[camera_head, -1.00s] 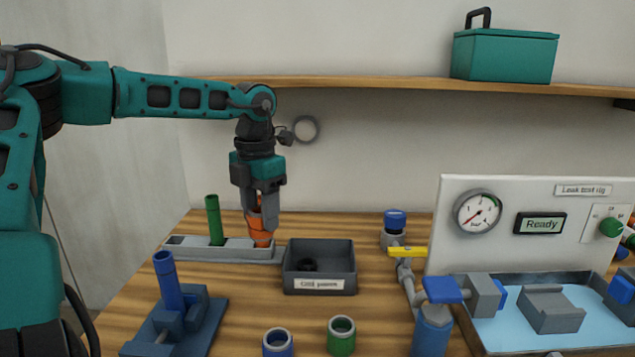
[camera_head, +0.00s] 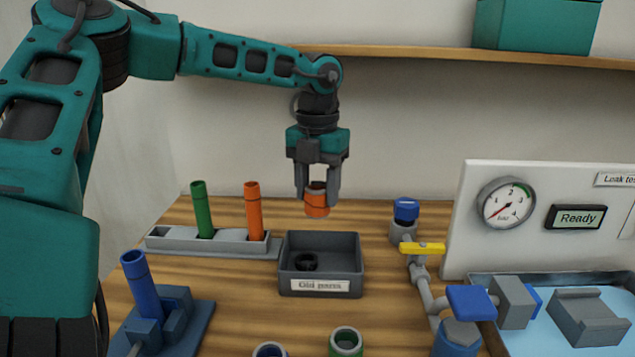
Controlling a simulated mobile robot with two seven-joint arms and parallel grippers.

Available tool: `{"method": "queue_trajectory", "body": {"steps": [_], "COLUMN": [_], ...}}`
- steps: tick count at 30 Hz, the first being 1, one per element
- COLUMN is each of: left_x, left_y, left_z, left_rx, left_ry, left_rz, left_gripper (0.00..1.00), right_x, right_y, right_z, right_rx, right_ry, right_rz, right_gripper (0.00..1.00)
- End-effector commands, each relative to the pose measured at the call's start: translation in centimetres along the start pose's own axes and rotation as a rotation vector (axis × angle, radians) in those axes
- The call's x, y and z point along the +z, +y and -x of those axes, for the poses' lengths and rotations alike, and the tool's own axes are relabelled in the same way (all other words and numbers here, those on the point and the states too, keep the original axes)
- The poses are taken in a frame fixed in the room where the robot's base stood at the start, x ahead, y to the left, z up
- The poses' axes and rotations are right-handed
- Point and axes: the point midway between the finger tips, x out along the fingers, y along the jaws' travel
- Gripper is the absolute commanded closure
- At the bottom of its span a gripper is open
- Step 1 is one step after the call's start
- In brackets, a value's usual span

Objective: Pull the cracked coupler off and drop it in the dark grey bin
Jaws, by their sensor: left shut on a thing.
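My left gripper (camera_head: 317,190) is shut on an orange coupler (camera_head: 317,206), a short ring-like piece held between its fingertips. It hangs in the air above the back edge of the dark grey bin (camera_head: 320,287), apart from it. Any crack in the coupler is too small to tell. My right gripper is not in view.
A green pipe (camera_head: 202,210) stands in the same rack. A blue pipe (camera_head: 142,286) stands in a blue fixture at front left. Valve piping with a yellow handle (camera_head: 422,248) and the test rig panel (camera_head: 560,220) are right.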

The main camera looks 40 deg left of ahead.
Motion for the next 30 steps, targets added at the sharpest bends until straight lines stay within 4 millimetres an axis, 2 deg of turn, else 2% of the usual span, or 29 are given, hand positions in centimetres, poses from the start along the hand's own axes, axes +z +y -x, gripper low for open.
{"method": "queue_trajectory", "body": {"steps": [1,7,17,18,27,30], "left_x": [0.0,0.0,0.0,0.0,0.0,0.0], "left_y": [0.0,0.0,0.0,0.0,0.1,0.1], "left_z": [-1.1,-3.2,-3.5,-3.5,-3.5,-3.5], "left_rx": [-0.001,-0.001,0.0,0.0,0.0,0.0], "left_ry": [0.001,0.0,-0.001,-0.001,-0.001,-0.001], "left_rz": [0.0,0.0,0.0,0.0,0.0,0.0], "left_gripper": [0.99,0.99,0.99,0.49,0.21,0.21], "right_x": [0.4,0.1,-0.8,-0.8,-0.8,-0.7], "right_y": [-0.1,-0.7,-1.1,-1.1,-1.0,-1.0], "right_z": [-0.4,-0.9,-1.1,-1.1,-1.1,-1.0], "right_rx": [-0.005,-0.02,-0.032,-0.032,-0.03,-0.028], "right_ry": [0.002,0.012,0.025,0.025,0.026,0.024], "right_rz": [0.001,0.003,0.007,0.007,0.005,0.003], "right_gripper": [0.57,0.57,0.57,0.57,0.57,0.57]}}
